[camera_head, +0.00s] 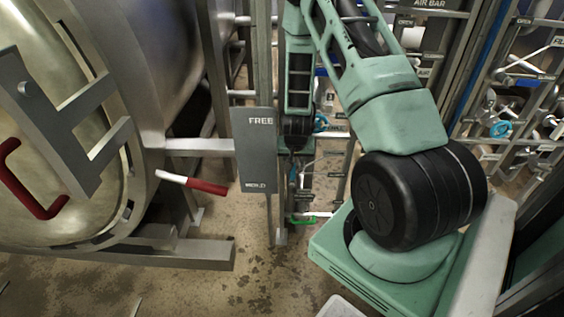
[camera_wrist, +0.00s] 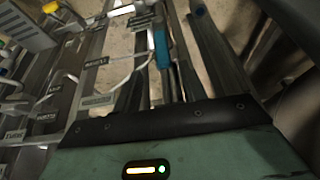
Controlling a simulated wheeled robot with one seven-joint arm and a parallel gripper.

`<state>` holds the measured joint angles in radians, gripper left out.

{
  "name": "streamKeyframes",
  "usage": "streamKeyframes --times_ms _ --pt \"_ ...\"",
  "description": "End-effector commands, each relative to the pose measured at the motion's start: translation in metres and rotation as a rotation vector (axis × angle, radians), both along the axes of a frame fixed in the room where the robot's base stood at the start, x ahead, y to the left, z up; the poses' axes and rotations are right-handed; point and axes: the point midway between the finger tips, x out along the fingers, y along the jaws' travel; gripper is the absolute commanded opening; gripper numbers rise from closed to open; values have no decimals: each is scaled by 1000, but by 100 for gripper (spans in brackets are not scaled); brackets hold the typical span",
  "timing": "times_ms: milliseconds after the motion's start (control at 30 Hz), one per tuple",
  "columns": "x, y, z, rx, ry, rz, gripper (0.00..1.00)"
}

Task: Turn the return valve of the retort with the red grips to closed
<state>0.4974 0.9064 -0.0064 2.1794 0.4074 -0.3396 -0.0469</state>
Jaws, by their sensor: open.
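The retort with the red grips (camera_head: 95,100) fills the left of the head view. It has a red-gripped bar (camera_head: 35,190) on its door and a white lever with a red grip (camera_head: 200,184) at its side. My gripper (camera_head: 297,172) is open and points down among the pipes behind the grey panel, small and partly hidden. In the wrist view a blue lever (camera_wrist: 162,48) shows ahead of my gripper, with a white pipe beside it. I cannot tell for sure which valve is the return valve. The small labels are mostly too blurred to read.
A grey panel marked FREE (camera_head: 258,150) stands between the retort and my arm. A green lever (camera_head: 305,220) sits low behind it. Pipe racks with blue handwheels (camera_head: 500,129) are at the right. Labelled pipes (camera_wrist: 97,100) crowd the left of the wrist view. Floor is bare in front.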

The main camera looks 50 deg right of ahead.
Motion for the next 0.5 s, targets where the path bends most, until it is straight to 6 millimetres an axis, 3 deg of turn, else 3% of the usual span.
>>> streamKeyframes --times_ms 167,500 --pt "1 -2 -8 0 1 -1 42" --pt "14 -16 -55 1 2 0 42"
